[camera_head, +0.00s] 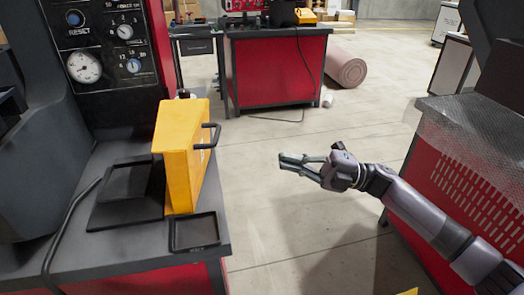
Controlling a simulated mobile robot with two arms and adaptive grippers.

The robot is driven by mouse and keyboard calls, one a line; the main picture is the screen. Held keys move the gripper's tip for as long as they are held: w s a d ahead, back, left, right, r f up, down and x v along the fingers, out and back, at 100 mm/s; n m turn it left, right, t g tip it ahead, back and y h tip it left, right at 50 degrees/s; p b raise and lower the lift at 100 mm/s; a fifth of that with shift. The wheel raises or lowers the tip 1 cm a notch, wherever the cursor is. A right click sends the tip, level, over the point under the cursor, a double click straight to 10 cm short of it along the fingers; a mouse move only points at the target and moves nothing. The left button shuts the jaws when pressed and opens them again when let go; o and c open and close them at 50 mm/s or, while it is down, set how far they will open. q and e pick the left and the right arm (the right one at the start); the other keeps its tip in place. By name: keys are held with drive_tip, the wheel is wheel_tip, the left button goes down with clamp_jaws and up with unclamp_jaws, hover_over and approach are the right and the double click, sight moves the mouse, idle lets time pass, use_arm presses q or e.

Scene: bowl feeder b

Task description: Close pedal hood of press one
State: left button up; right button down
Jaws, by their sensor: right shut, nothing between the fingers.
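A yellow hood (183,155) with a black handle (209,136) stands upright on the dark press table (115,256) at the left. A black pedal-like plate (125,195) lies uncovered just left of it. I cannot tell from this view whether this is the pedal hood of press one. My right gripper (291,164) is shut and empty, in the air over the floor to the right of the hood and apart from its handle. My left gripper is not in view.
A small black tray (194,232) sits at the table's front right corner. A gauge panel (104,55) rises behind. A red mesh-sided cabinet (474,190) stands at the right. A red workbench (277,72) and a rolled mat (346,67) are farther back. The floor between is clear.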

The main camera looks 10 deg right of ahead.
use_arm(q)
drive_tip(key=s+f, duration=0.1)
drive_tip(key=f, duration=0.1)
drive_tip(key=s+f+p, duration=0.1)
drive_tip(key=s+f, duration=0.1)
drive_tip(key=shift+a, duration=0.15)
use_arm(e)
approach(193, 153)
drive_tip(key=w, duration=0.1)
drive_tip(key=w+a+r, duration=0.1)
drive_tip(key=w+r, duration=0.1)
drive_tip(key=shift+w+a, duration=0.35)
drive_tip(key=shift+w, duration=0.05)
drive_tip(key=shift+w, duration=0.1)
